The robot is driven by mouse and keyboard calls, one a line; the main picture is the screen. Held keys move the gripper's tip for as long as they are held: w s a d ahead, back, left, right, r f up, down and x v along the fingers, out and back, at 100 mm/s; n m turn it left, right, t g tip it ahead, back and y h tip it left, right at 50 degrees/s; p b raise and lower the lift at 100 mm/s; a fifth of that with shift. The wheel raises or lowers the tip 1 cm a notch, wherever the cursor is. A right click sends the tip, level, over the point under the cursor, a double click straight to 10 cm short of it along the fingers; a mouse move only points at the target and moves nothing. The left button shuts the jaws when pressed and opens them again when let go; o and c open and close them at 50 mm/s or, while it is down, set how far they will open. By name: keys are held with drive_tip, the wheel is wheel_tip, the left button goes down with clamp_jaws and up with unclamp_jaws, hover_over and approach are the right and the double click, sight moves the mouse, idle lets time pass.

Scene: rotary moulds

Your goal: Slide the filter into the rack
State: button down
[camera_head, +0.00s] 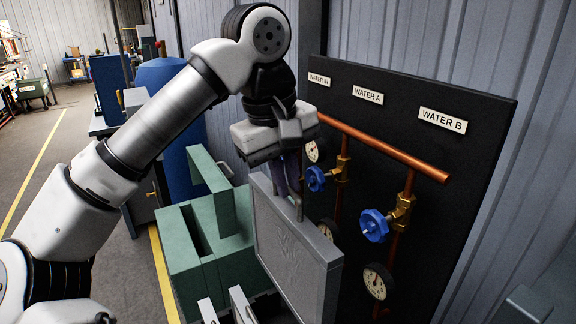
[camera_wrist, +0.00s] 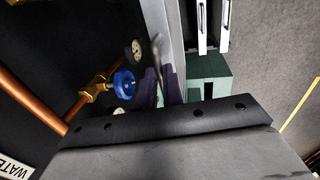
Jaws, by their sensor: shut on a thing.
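The filter is a flat grey rectangular panel (camera_head: 292,250) with a paler frame. It hangs upright below my gripper (camera_head: 290,178), which is shut on the handle at its top edge. In the wrist view the filter shows as a narrow grey strip (camera_wrist: 167,25) beyond my fingertips (camera_wrist: 160,90). The rack is a green box (camera_head: 190,262) with a dark slot, to the left of the filter in the head view. Part of it shows in the wrist view (camera_wrist: 212,70). The filter hides part of the rack's right side, and I cannot tell whether they touch.
A black panel (camera_head: 480,150) with copper pipes, blue valve wheels (camera_head: 374,225) and gauges (camera_head: 377,282) stands close on the right. Two pale handled pieces (camera_head: 241,306) stand at the rack's near end. Open floor (camera_head: 75,190) lies to the left.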

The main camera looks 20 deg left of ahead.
sight(286, 211)
drive_tip(key=shift+s+f+b, duration=0.1)
drive_tip(key=shift+f+b, duration=1.95)
drive_tip(key=shift+f, duration=0.8)
drive_tip(key=shift+f+b, duration=1.4)
drive_tip(key=shift+f, duration=0.3)
drive_tip(key=shift+f+b, duration=1.95)
drive_tip(key=shift+f, duration=0.55)
drive_tip(key=shift+f+b, duration=2)
drive_tip(key=shift+f, duration=0.35)
